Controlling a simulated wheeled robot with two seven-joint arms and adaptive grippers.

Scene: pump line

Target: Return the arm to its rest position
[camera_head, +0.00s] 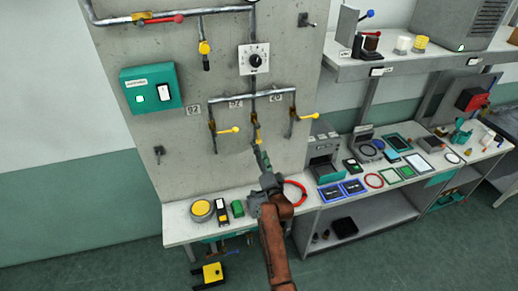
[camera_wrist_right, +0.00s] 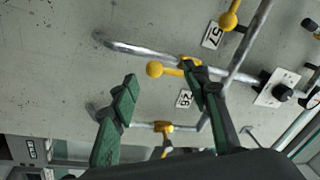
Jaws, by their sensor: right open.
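My right arm (camera_head: 274,240) reaches up from the bottom middle of the head view to the pipe panel (camera_head: 190,75). Its gripper (camera_head: 260,152) is close to the middle yellow-handled valve of the lower pipe row. In the right wrist view the two green fingers (camera_wrist_right: 160,82) are spread apart. A yellow ball knob (camera_wrist_right: 154,69) shows between their tips, and I see nothing gripped. I cannot tell whether a finger touches the valve. My left gripper is not in view.
More yellow-handled valves stand left (camera_head: 226,130) and right (camera_head: 306,115). A dial (camera_head: 254,59) and a teal switch box (camera_head: 151,88) are on the panel. Below, a bench (camera_head: 182,232) holds a red ring (camera_head: 295,193), trays and devices. A shelf (camera_head: 400,60) juts out at right.

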